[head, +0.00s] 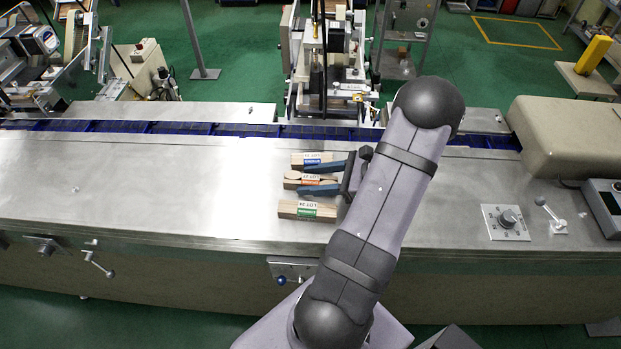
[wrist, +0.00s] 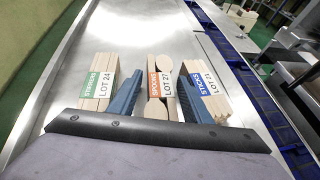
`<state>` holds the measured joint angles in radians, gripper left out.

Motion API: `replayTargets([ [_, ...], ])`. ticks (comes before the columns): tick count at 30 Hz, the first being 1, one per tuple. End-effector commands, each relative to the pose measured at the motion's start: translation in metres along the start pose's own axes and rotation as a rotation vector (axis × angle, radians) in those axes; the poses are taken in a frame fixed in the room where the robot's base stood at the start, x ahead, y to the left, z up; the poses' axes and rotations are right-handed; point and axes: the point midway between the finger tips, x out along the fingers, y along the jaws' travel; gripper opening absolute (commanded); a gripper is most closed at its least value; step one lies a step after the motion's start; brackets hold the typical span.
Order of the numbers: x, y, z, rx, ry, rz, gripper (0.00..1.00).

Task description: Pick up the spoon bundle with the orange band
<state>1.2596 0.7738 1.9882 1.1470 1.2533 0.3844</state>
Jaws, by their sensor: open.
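The spoon bundle with the orange band (wrist: 154,88) lies in the middle of three wooden bundles in the wrist view; it also shows in the head view (head: 293,183). Its label reads spoons, lot 27. My gripper (wrist: 162,88) is open, with one blue finger on each side of the spoon bundle. In the head view my gripper (head: 318,176) reaches in from the right, and its fingers partly cover the bundles. I cannot tell whether the fingers touch the wood.
The green-banded stirrers bundle (head: 306,210) lies nearer the table's front edge. The blue-banded sticks bundle (head: 312,159) lies on the far side. The steel table (head: 150,190) is clear to the left. A blue conveyor channel (head: 190,128) runs along the back.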

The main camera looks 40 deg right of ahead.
Motion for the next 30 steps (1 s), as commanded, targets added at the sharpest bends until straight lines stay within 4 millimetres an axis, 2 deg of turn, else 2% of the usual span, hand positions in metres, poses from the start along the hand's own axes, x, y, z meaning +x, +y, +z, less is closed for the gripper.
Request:
replayTargets([
  [3,0.0063,0.0008,0.0000,0.000,0.000,0.002,0.44],
  [10,0.0069,0.0004,-0.0006,0.000,0.000,0.001,0.44],
  [14,0.0067,0.0004,-0.0006,0.000,0.001,0.000,0.13],
  [15,0.0067,0.0003,-0.0006,0.000,0.001,0.000,0.11],
  [30,0.0034,-0.0003,0.0056,-0.002,0.001,-0.001,0.11],
])
